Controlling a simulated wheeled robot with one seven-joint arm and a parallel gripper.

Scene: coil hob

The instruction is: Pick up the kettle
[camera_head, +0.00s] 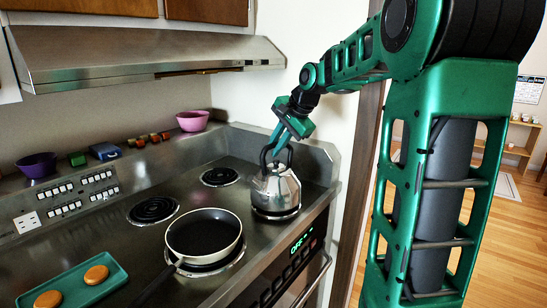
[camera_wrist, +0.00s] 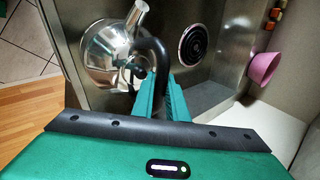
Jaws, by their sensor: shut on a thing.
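The kettle (camera_head: 274,188) is a shiny silver one with a dark arched handle. It is upright at the right front coil of the hob; I cannot tell whether it still touches the coil. In the wrist view the kettle (camera_wrist: 108,52) is at the upper left, its spout pointing up. My gripper (camera_head: 281,147) reaches down from above at the kettle's handle. In the wrist view the green fingers of my gripper (camera_wrist: 167,98) are shut on the dark handle (camera_wrist: 152,55). The fingertips are partly hidden by the handle.
A frying pan (camera_head: 203,234) sits on the left front coil. Two back coils (camera_head: 220,177) are bare. A green tray (camera_head: 75,283) with two round buns is at the left. Bowls, one purple (camera_head: 37,166) and one pink (camera_head: 192,120), stand on the back ledge. A range hood (camera_head: 140,55) hangs above.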

